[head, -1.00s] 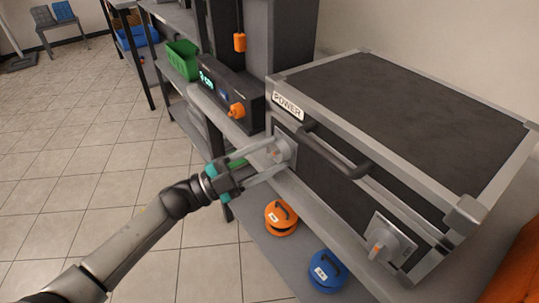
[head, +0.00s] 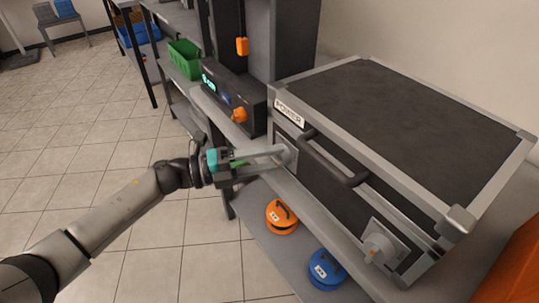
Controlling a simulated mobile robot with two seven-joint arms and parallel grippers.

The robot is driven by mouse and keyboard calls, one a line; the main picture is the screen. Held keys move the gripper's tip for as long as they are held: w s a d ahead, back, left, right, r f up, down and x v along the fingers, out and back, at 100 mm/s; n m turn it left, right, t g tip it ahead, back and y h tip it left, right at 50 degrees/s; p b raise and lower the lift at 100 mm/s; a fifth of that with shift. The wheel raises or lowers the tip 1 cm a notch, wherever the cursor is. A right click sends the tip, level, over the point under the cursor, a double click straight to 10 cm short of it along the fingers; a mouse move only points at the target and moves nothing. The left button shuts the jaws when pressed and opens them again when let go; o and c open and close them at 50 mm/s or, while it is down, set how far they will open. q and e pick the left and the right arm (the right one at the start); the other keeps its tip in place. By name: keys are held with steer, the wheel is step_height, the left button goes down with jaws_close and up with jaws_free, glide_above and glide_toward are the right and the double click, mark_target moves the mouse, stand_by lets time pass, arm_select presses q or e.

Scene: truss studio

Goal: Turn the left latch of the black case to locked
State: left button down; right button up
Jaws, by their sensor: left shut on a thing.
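The black case (head: 410,115) with grey metal edges stands on the shelf, its front facing my left arm. A label reading "POWER" is on its upper left front. The left latch, on its square plate (head: 291,129), is mostly hidden by my left gripper (head: 280,154). The gripper's fingers are shut on the latch's knob, and the hand looks rolled, one finger largely covering the other. The right latch (head: 378,247) is uncovered on the right of the front. A black handle (head: 335,165) sits between the two latches. My right gripper is out of view.
An orange round weight (head: 281,217) and a blue one (head: 325,268) lie on the lower shelf. Left of the case is a dark device (head: 228,97) with a lit display and an orange knob. A green bin (head: 184,60) stands farther back. Tiled floor is free at left.

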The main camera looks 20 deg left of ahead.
arm_select(q)
steer(key=shift+m, duration=0.3)
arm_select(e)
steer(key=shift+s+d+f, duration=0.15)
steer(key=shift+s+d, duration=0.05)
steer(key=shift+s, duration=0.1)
arm_select(q)
steer(key=shift+c, duration=1.1)
jaws_free()
steer(key=shift+s+a, duration=0.15)
steer(key=shift+a, duration=0.1)
steer(key=p+v, duration=0.1)
steer(key=v, duration=1.3)
steer(key=shift+a+r+p, duration=0.25)
steer(key=shift+a+p, duration=0.1)
steer(key=shift+p, duration=0.05)
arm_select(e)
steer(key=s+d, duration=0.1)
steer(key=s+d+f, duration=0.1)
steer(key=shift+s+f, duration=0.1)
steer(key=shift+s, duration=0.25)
arm_select(q)
steer(key=shift+s, duration=0.15)
